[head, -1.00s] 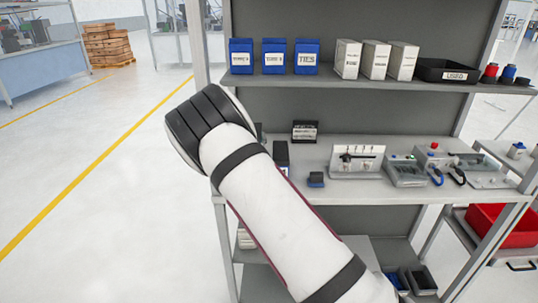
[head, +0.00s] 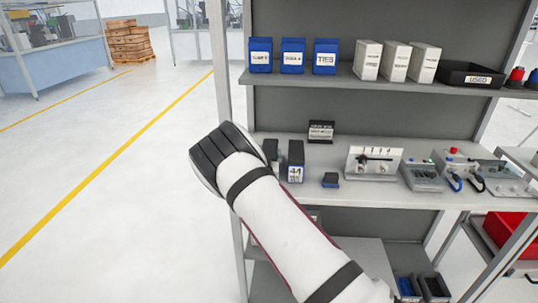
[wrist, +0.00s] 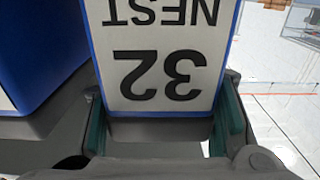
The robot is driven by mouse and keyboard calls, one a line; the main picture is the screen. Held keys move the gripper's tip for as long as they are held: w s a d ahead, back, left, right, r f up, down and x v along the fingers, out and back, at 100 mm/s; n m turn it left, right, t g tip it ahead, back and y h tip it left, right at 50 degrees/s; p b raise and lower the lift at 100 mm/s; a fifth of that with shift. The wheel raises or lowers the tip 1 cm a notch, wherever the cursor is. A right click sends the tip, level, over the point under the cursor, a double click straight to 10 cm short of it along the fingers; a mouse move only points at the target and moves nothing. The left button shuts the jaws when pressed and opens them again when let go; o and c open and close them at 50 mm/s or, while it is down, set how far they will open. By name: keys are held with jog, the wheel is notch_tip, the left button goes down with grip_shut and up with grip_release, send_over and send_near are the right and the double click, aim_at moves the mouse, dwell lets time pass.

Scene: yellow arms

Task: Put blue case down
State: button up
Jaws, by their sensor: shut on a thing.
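A blue-edged case (wrist: 165,75) with a white label reading "NEST 32", upside down in the wrist view, sits between the green pads of my gripper (wrist: 160,125). My gripper is shut on the case. A second blue case (wrist: 45,45) stands close on its left in the wrist view. In the head view my white arm hides the gripper, and I cannot clearly make out the held case there.
The bench shelf (head: 370,190) holds a dark labelled box (head: 295,162), a small dark block (head: 330,180) and test devices (head: 373,162). The upper shelf (head: 345,82) holds blue cases (head: 292,57), white binders (head: 396,61) and a black "USED" tray (head: 470,75). Open floor lies left.

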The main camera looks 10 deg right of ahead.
jog(key=o, duration=1.6)
jog(key=shift+c, duration=0.2)
